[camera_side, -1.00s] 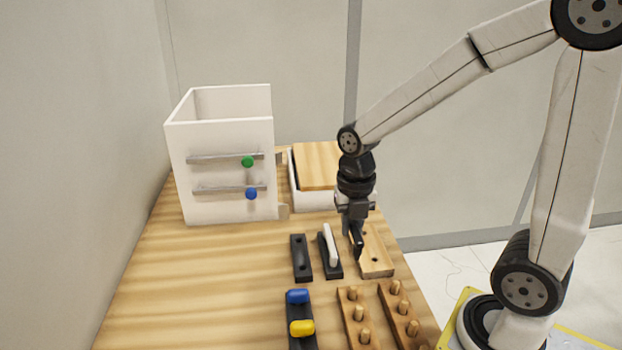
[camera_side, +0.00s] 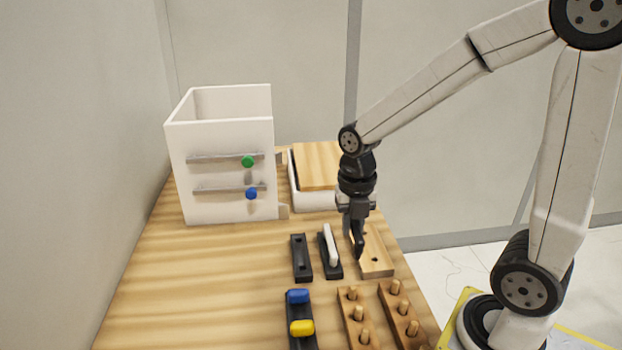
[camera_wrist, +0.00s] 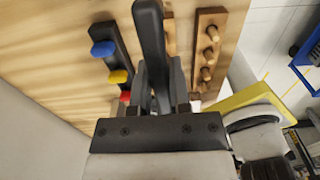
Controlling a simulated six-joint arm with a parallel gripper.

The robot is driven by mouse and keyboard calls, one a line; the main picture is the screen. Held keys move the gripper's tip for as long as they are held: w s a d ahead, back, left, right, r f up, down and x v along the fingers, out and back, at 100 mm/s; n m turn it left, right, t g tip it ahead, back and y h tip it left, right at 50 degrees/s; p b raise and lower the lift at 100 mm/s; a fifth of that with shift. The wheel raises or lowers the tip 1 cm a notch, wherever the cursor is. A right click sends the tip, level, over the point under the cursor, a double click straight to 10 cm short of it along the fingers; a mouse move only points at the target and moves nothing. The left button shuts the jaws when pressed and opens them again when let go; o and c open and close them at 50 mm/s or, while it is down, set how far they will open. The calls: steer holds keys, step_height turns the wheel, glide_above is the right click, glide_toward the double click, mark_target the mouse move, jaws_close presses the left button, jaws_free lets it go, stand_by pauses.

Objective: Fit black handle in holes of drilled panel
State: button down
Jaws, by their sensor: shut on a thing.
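My gripper (camera_side: 355,222) is shut on the black handle (camera_side: 358,242), which hangs over the left part of the drilled panel (camera_side: 376,266). The drilled panel is a light wooden board with a dark hole showing near its front end. The handle's lower end is close to the panel; I cannot tell whether it touches it or enters a hole. In the wrist view the handle (camera_wrist: 150,35) runs up from between the fingers and hides what lies beneath it, including the panel.
Left of the panel are a black base with a white handle (camera_side: 330,245) and an empty black base (camera_side: 301,258). In front are two peg boards (camera_side: 401,315) and a black strip with coloured knobs (camera_side: 301,310). A white box (camera_side: 225,165) and a tray with a wooden lid (camera_side: 317,165) stand behind.

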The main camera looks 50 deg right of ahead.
glide_above(369, 245)
step_height(369, 245, down, 5)
steer(key=shift+f, duration=0.2)
steer(key=shift+f, duration=2.4)
steer(key=shift+f, duration=1.05)
stand_by(2.0)
steer(key=shift+c, duration=2.4)
jaws_free()
steer(key=shift+r, duration=0.2)
steer(key=shift+r, duration=2.3)
